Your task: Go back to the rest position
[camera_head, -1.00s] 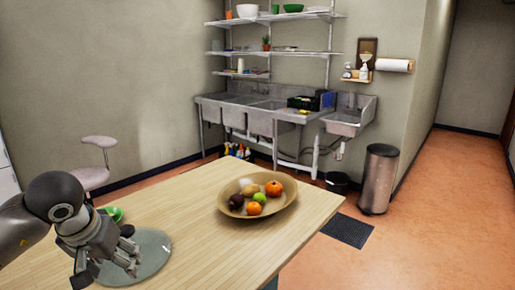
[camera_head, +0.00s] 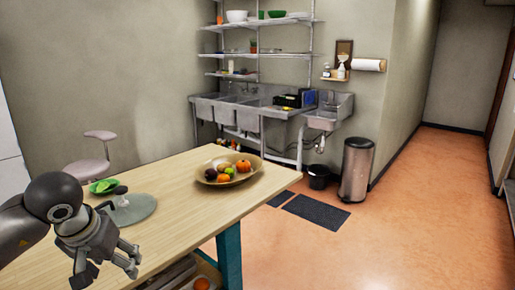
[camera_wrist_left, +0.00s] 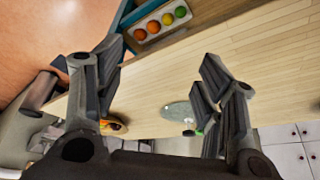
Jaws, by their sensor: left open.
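My left gripper (camera_head: 106,262) is in the lower left of the head view, near the table's front edge. Its fingers are apart, and nothing is held between them. In the left wrist view the spread fingers (camera_wrist_left: 165,92) frame the wooden table, with a clear gap between them. My right gripper is in neither view.
A stool (camera_head: 88,170) stands behind. Fruit in a tray (camera_wrist_left: 160,22) shows below the tabletop. Floor right of the table is open.

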